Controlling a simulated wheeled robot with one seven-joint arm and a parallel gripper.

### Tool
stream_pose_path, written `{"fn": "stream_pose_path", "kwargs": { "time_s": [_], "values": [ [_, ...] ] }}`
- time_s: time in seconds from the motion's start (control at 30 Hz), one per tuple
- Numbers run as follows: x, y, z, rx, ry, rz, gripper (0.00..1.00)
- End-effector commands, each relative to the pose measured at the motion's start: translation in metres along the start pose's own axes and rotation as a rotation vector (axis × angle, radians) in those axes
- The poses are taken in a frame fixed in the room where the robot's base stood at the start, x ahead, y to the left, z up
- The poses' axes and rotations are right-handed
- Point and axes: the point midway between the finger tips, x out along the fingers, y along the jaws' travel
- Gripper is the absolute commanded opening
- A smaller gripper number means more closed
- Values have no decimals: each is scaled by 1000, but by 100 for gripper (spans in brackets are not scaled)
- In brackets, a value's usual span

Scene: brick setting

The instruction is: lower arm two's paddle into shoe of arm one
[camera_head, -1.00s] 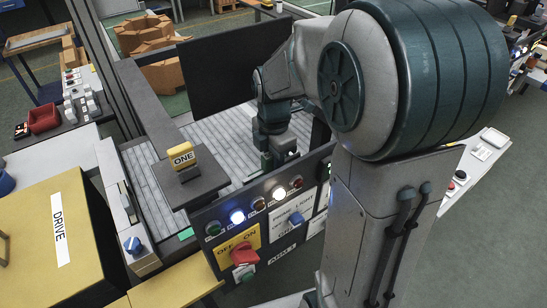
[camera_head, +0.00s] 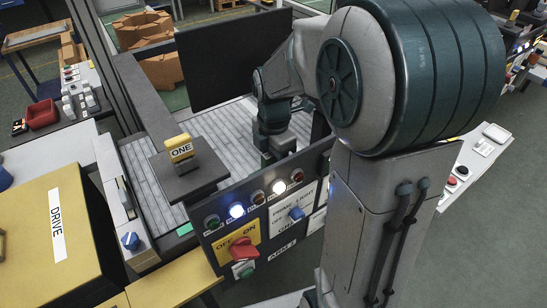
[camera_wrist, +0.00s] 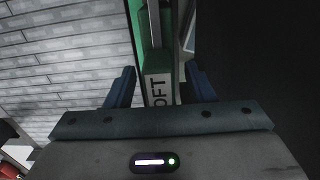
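My gripper (camera_wrist: 160,76) points down behind the control panel in the head view, over a pale planked surface (camera_head: 150,167). In the wrist view its two blue fingers are apart. A green upright part with a white label (camera_wrist: 160,90) ending in "OFT" stands between them, with narrow dark gaps on both sides. I cannot tell whether this part belongs to a paddle or a shoe. A yellow block marked ONE (camera_head: 180,148) sits on a dark square plate (camera_head: 190,183) left of my gripper. No paddle or shoe can be clearly made out; the fingertips are hidden in the head view.
The panel marked ARM 2 (camera_head: 277,256) stands in front, with a red rotary switch (camera_head: 243,250), a blue knob (camera_head: 296,213) and lit lamps. A dark upright screen (camera_head: 232,58) stands behind. A yellow DRIVE box (camera_head: 85,225) is at left.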

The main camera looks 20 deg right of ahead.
Motion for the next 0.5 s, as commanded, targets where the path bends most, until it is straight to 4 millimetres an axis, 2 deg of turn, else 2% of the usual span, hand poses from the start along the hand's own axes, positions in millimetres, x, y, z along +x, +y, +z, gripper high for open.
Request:
{"fn": "stream_pose_path", "kwargs": {
  "time_s": [0.27,0.37,0.5],
  "values": [
    [-4,0,0,0,0,1,49],
    [-18,1,0,0,-1,4,49],
    [-47,1,0,0,-2,6,49]
  ]
}}
